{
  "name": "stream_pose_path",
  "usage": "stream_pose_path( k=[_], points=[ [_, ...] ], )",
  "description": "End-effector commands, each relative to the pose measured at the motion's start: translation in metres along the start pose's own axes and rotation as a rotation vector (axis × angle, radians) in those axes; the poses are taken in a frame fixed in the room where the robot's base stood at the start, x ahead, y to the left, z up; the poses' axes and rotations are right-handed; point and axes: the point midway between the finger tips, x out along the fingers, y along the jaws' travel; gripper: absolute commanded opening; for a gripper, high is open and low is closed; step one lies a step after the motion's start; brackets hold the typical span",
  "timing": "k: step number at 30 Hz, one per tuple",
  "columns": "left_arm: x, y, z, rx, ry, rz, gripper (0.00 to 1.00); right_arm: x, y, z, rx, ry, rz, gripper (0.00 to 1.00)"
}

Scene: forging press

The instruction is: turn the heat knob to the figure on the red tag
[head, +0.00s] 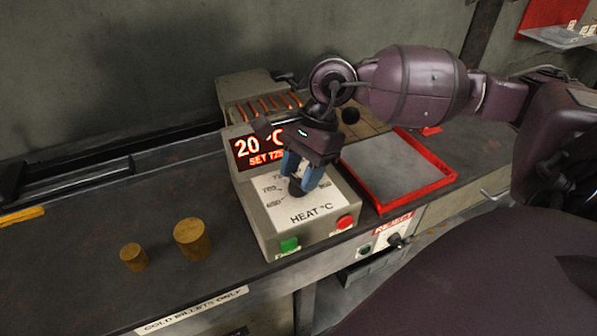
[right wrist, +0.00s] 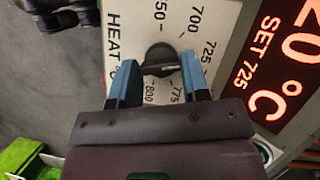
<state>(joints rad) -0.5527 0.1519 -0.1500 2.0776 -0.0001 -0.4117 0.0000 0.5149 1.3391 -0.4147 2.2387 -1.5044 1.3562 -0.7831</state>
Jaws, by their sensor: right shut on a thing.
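The heat knob (right wrist: 158,58) is a dark round knob on the white dial plate of the control box (head: 262,213). My right gripper (head: 303,181) is shut on it from above, with its blue fingers on either side; these also show in the right wrist view (right wrist: 158,82). Dial figures including 700, 725, 775 and 800 show around the knob; others are partly hidden by the fingers. The display (right wrist: 285,60) reads 20 °C and SET 725. A small red piece (head: 431,131) lies behind the tray; I cannot tell whether it is the red tag, and no figure is readable.
The box has a green button (head: 289,245) and a red button (head: 345,222). A red-rimmed tray (head: 393,170) stands to its right, a coil heater (head: 262,100) behind. Two brass billets, a larger one (head: 192,239) and a smaller one (head: 134,257), stand on the bench at left.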

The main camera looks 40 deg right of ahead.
Motion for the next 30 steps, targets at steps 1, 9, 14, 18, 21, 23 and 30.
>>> stream_pose_path(
  k=[1,9,14,18,21,23,30],
  points=[
    [0.0012,0.0003,0.0010,0.001,-0.001,0.001,0.00,0.0011,-0.0002,-0.0010,-0.008,0.002,0.005,0.19],
    [0.0006,0.0003,0.0029,0.000,-0.004,0.000,0.00,0.0001,0.0000,-0.0006,-0.024,0.002,0.012,0.19],
    [-0.0004,0.0002,0.0042,-0.001,-0.007,0.000,0.00,0.0000,0.0000,-0.0006,-0.024,0.002,0.011,0.19],
    [-0.0008,0.0005,0.0048,-0.003,-0.008,-0.001,0.00,0.0000,0.0000,-0.0006,-0.024,0.002,0.011,0.53],
    [-0.0009,0.0011,0.0049,-0.005,-0.008,-0.001,0.00,0.0000,-0.0001,-0.0005,-0.024,0.002,0.011,0.68],
    [-0.0009,0.0014,0.0048,-0.007,-0.008,-0.001,0.00,0.0000,-0.0001,-0.0004,-0.024,0.002,0.011,0.68],
    [-0.0009,0.0018,0.0043,-0.009,-0.007,-0.001,0.00,-0.0012,-0.0002,-0.0002,-0.024,0.001,0.010,0.68]
  ],
)
